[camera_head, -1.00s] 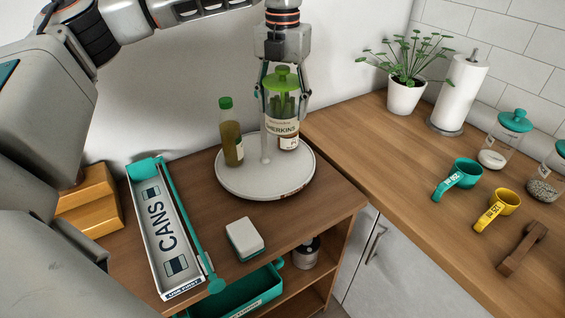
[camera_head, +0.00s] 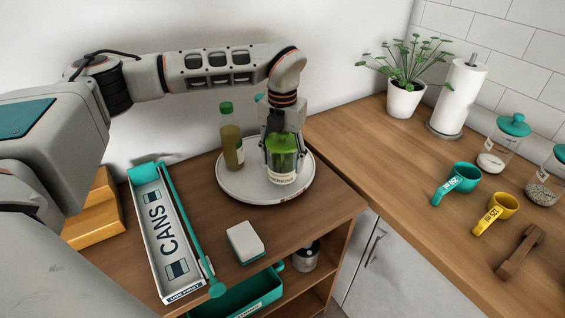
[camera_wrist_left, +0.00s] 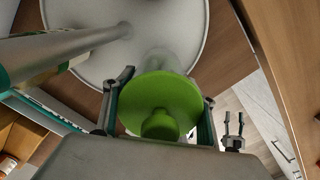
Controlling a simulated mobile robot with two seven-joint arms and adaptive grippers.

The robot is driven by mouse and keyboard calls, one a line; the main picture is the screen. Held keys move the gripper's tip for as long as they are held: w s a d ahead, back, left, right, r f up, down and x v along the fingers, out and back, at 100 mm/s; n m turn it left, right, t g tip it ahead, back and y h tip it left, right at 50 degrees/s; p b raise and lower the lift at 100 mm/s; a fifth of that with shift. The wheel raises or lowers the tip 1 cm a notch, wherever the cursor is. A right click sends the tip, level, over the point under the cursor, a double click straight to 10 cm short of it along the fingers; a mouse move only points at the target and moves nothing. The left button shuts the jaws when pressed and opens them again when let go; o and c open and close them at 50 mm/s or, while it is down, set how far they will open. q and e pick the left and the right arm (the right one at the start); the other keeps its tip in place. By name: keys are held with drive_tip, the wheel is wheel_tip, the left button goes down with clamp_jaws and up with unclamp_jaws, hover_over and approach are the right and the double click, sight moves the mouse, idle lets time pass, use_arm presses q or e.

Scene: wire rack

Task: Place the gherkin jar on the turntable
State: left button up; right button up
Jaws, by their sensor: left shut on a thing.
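The gherkin jar (camera_head: 282,177), with a green lid and a pale label, is in my left gripper (camera_head: 282,164). The gripper points down, with its fingers on both sides of the jar's upper part. In the left wrist view the round green lid (camera_wrist_left: 160,103) sits between the fingers (camera_wrist_left: 160,108). The jar is upright over the front right part of the pale round turntable (camera_head: 235,190). Its base appears at the turntable's surface, but I cannot tell whether it touches. My right gripper does not show in the head view.
A green-capped bottle (camera_head: 231,145) stands on the turntable, left of the jar. A CANS tray (camera_head: 165,235) and a white-and-green block (camera_head: 245,241) lie nearer on the wooden top. The right counter holds a plant (camera_head: 405,90), paper roll (camera_head: 458,95), cups (camera_head: 462,178) and jars.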

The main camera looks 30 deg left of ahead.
use_arm(q)
drive_tip(key=shift+w+f, duration=0.1)
drive_tip(key=shift+f, duration=0.7)
drive_tip(key=shift+f, duration=0.15)
drive_tip(key=o, duration=1.9)
drive_tip(key=shift+c, duration=0.2)
